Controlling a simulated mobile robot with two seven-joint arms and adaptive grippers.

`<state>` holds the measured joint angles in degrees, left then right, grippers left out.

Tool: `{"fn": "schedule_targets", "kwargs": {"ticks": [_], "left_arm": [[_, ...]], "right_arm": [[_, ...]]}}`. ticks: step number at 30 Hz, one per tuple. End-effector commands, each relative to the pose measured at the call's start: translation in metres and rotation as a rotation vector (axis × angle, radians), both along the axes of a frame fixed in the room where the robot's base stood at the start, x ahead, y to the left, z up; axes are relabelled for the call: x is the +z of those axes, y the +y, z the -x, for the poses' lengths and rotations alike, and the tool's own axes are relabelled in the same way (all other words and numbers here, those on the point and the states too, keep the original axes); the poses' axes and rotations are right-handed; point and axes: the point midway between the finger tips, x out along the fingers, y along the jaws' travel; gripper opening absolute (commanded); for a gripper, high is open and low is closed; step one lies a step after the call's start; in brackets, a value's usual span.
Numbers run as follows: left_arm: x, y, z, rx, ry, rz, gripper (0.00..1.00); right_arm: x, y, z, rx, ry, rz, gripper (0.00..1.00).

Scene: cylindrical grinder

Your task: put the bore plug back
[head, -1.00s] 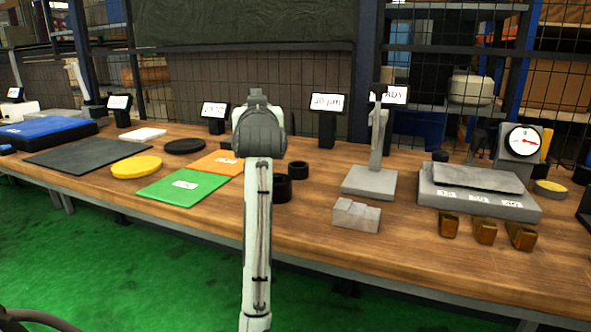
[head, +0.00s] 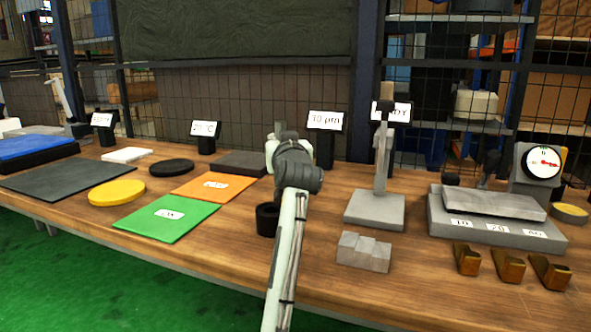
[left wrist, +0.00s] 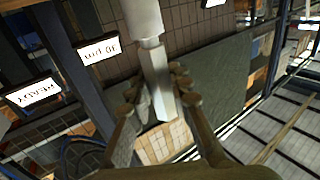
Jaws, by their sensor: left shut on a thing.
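In the left wrist view, my left gripper (left wrist: 157,90) is shut on the bore plug (left wrist: 158,82), a pale rod with a thick white cylindrical end and a narrower, faceted silver part between the fingers. In the head view, my left arm reaches up over the bench, and its dark wrist (head: 298,168) hides the fingers and most or all of the plug. A dark grey block (head: 243,163) lies just left of the wrist. My right gripper is in neither view.
A grey stand (head: 375,209) and a stepped grey block (head: 363,251) are right of my arm. Green (head: 170,219) and orange (head: 214,187) mats lie left. Brass blocks (head: 507,267) and a dial gauge (head: 542,162) are farther right.

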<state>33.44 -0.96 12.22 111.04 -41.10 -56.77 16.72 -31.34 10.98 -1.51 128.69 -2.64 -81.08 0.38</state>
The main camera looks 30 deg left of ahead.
Motion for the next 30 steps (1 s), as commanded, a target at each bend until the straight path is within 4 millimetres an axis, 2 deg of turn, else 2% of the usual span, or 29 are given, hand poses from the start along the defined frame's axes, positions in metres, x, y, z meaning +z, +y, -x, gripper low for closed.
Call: {"fn": "schedule_targets", "kwargs": {"ticks": [3, 9, 13, 19, 30], "left_arm": [[-0.012, -0.010, -0.021, -0.001, -0.002, -0.003, 0.00], [-0.021, -0.017, -0.035, 0.000, -0.006, -0.004, 0.00], [-0.032, -0.017, -0.036, 0.001, -0.001, -0.004, 0.00], [-0.059, -0.017, -0.036, 0.001, -0.001, -0.004, 0.00], [-0.063, -0.017, -0.035, 0.000, -0.004, -0.003, 0.00]], "right_arm": [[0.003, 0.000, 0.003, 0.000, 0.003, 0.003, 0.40], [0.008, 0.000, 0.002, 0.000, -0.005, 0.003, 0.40], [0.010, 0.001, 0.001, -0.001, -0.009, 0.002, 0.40], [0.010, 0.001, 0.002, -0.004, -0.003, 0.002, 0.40], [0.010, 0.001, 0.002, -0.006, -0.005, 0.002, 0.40]]}}
